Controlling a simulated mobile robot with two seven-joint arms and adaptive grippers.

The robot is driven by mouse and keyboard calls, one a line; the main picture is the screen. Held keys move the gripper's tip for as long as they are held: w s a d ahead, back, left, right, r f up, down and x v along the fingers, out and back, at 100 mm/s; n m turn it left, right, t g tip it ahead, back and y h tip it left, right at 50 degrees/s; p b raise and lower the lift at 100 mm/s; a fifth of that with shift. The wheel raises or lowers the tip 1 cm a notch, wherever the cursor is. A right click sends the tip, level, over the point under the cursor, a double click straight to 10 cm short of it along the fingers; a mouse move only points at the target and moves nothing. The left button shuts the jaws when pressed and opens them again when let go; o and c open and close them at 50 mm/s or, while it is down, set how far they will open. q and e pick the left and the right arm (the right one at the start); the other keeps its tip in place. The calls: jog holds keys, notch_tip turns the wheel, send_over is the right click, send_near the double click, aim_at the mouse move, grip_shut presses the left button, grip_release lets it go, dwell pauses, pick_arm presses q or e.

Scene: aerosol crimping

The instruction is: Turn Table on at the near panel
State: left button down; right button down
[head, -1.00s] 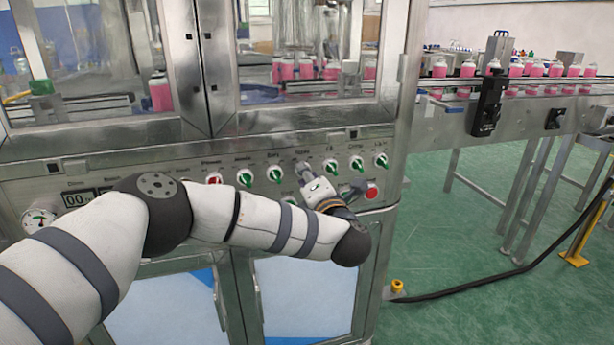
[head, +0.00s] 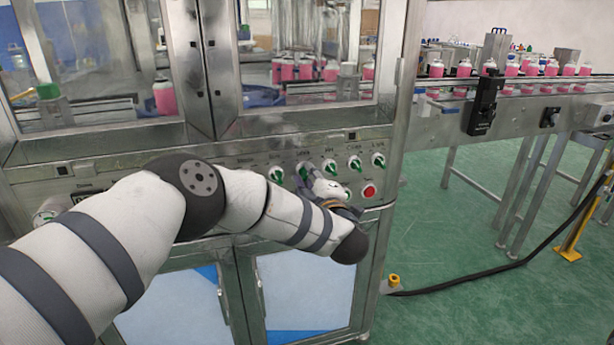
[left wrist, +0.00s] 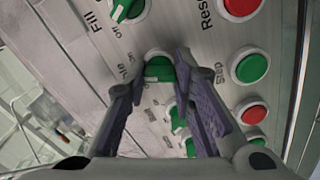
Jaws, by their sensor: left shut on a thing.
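The near panel (head: 235,158) is a metal strip with a row of green-and-white rotary knobs under the machine's windows. My left gripper (head: 307,176) is at this row, over a green knob (head: 303,169) partly hidden by it. In the left wrist view the two dark fingers of my left gripper (left wrist: 160,72) are shut on the sides of a green knob (left wrist: 158,69). The label beside this knob is partly covered; "ble" and "on" can be read. The knob's exact setting is hard to tell. My right gripper is not in view.
A red button (head: 369,190) lies just right of my gripper.

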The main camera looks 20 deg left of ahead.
pick_arm(q)
jog(key=shift+m, duration=0.7)
jog(key=c, duration=1.4)
grip_release()
jog(key=shift+o, duration=0.2)
jog(key=v, duration=1.2)
